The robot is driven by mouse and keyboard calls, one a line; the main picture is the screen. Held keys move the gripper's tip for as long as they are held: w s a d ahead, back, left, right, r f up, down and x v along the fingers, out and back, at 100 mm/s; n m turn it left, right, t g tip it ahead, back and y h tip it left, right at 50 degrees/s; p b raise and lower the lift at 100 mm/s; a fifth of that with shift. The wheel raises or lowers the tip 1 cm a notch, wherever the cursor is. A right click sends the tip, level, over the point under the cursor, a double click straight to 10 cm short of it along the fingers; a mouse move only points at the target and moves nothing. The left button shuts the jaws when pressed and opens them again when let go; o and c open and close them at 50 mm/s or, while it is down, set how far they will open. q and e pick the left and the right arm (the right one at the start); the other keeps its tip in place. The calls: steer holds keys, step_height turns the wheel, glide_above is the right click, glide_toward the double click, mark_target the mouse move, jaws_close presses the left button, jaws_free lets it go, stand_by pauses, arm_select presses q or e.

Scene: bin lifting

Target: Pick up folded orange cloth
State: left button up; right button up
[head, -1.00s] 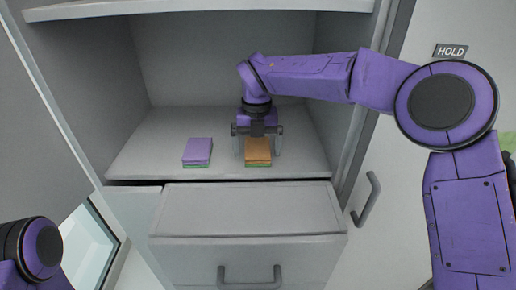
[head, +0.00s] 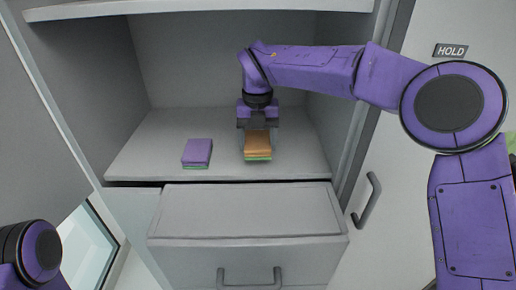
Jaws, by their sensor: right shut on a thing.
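The folded orange cloth (head: 257,145) is at the front middle of the cabinet shelf, with a green layer along its lower edge. My right gripper (head: 257,130) reaches down from above and is shut on the orange cloth; its fingers are largely hidden. Whether the cloth is clear of the shelf is hard to tell. A folded purple cloth (head: 198,152) lies on the shelf to the left, also with a green lower edge. Of my left arm only a part shows at the lower left; its gripper is out of view.
The shelf (head: 150,140) has grey side walls and an upper shelf (head: 200,8) above my right arm. A door with a handle (head: 367,200) and a "HOLD" sign (head: 450,50) stands right.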

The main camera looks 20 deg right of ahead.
steer(key=s+b, duration=0.1)
steer(key=s, duration=0.2)
steer(key=s+a+b, duration=0.1)
steer(key=s+b, duration=0.1)
steer(key=s, duration=0.1)
steer(key=s+a+b, duration=0.1)
steer(key=s+b, duration=0.1)
steer(key=s, duration=0.1)
steer(key=shift+a+r, duration=0.1)
steer(key=s+a+b, duration=0.2)
steer(key=s, duration=0.6)
steer(key=shift+s+r+b, duration=0.3)
steer(key=shift+r+b, duration=0.05)
